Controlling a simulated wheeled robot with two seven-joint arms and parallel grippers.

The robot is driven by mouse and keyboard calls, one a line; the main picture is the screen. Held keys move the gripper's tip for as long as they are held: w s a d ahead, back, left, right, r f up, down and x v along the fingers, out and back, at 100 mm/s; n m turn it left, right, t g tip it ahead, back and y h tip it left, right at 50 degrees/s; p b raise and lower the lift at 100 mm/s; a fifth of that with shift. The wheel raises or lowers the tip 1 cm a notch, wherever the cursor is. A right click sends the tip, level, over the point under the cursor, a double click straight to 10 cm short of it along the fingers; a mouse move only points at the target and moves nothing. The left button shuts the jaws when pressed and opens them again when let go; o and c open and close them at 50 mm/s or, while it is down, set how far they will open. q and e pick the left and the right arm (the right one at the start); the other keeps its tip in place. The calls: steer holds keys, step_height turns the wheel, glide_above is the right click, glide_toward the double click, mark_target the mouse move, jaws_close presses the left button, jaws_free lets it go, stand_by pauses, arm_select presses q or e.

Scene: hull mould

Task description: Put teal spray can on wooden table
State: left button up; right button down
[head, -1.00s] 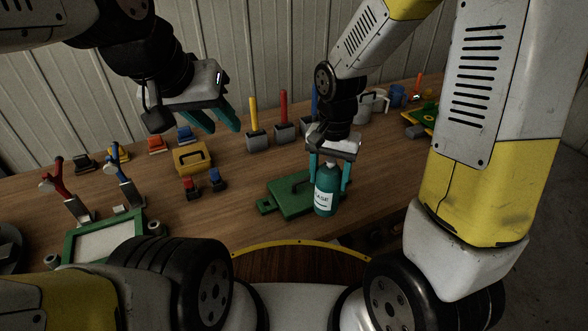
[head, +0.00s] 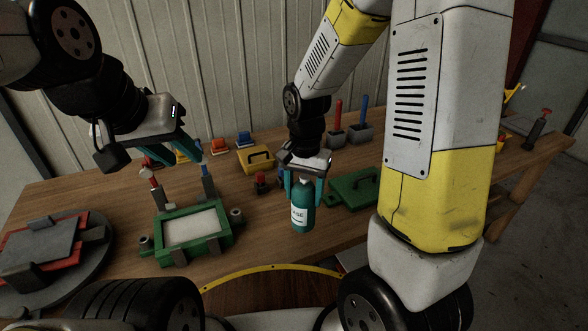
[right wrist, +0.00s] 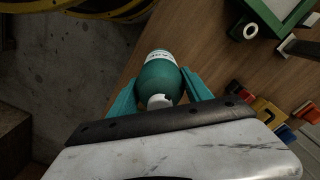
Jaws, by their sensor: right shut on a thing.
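The teal spray can (head: 302,207) has a white label and stands upright in my right gripper (head: 305,184). The gripper is shut on its upper part, and the can also shows between the teal fingers in the right wrist view (right wrist: 159,78). I cannot tell whether its base touches the wooden table (head: 268,230) or hangs just above it. My left gripper (head: 178,152) is empty, its teal fingers spread apart above the back left of the table.
A green frame with a pale panel (head: 193,229) lies left of the can. A green box lid (head: 352,188) lies to its right, and a yellow box (head: 256,158) stands behind. A round dark stand (head: 55,262) is at far left. Bare wood lies around the can.

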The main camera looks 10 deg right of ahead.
steer(key=w+a+f, duration=0.4)
steer(key=w+a, duration=0.4)
steer(key=w, duration=0.1)
steer(key=shift+a+f, duration=0.3)
steer(key=shift+f, duration=0.1)
steer(key=shift+c, duration=2.3)
jaws_free()
